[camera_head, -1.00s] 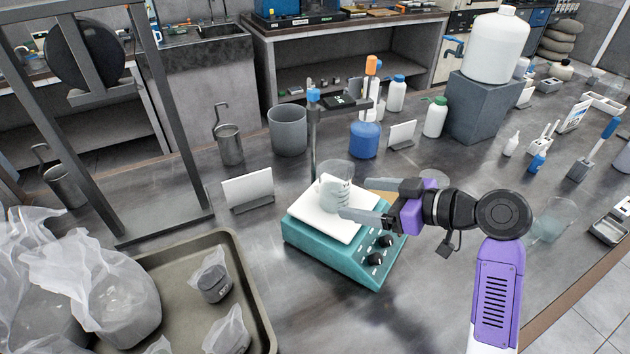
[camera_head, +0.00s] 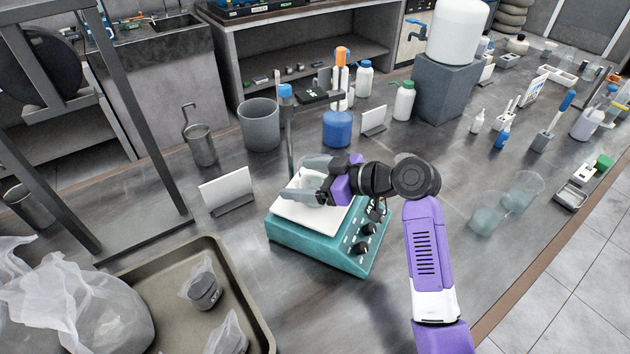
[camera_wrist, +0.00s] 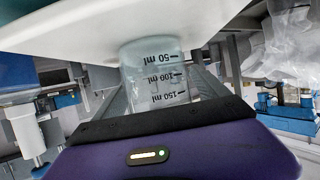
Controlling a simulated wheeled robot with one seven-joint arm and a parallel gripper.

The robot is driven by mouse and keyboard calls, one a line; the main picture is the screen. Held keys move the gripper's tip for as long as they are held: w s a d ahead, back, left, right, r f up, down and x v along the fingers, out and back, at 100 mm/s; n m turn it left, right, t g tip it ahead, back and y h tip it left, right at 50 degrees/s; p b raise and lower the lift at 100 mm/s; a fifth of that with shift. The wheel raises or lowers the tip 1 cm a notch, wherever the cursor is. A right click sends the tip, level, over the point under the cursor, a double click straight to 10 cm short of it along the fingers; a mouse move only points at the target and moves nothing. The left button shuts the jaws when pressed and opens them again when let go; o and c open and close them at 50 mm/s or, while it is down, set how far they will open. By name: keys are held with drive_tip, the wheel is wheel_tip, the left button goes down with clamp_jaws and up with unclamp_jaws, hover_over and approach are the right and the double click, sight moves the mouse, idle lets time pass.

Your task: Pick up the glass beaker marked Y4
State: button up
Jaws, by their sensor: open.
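A clear glass beaker (camera_head: 315,184) stands on the white top plate (camera_head: 296,213) of a teal stirrer (camera_head: 315,248). In the wrist view the beaker (camera_wrist: 155,80) shows upside down, with 50, 100 and 150 ml marks; no Y4 mark is readable. My gripper (camera_head: 300,180) is open, with one finger on the far side of the beaker and one on the near side. I cannot tell whether either finger touches the glass. The fingers partly hide the beaker in the head view.
Two more clear beakers (camera_head: 523,188) (camera_head: 487,217) stand on the bench at right. A stand rod (camera_head: 291,130) rises behind the stirrer. A blank white card (camera_head: 227,190) and a tray (camera_head: 258,317) with bagged items are at left.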

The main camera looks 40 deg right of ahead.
clamp_jaws()
idle(0.4)
